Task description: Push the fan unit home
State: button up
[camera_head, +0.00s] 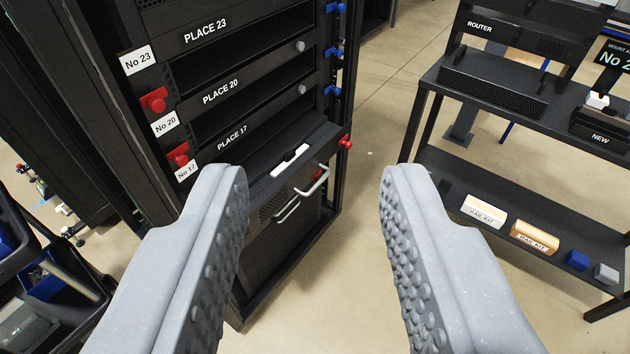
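A black unit (268,184) sticks out of the rack just under the PLACE 17 label. I take it for the fan unit, though no name shows on it. It has a white bar on its top, and silver handles and a perforated face at its front. The left finger covers its near left part. My gripper (315,178) is open and empty, with its two grey studded fingers wide apart. The left finger appears in front of the unit, and the right finger is over floor to its right. I cannot tell whether the left finger touches it.
The black rack (330,60) has open slots at PLACE 23 and PLACE 20. Red knobs (153,102) and blue clips (332,50) sit on its posts. Bare floor (375,120) lies between.

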aim_at(268, 194)
jog(key=i, duration=0.95)
jog(key=z, duration=0.05)
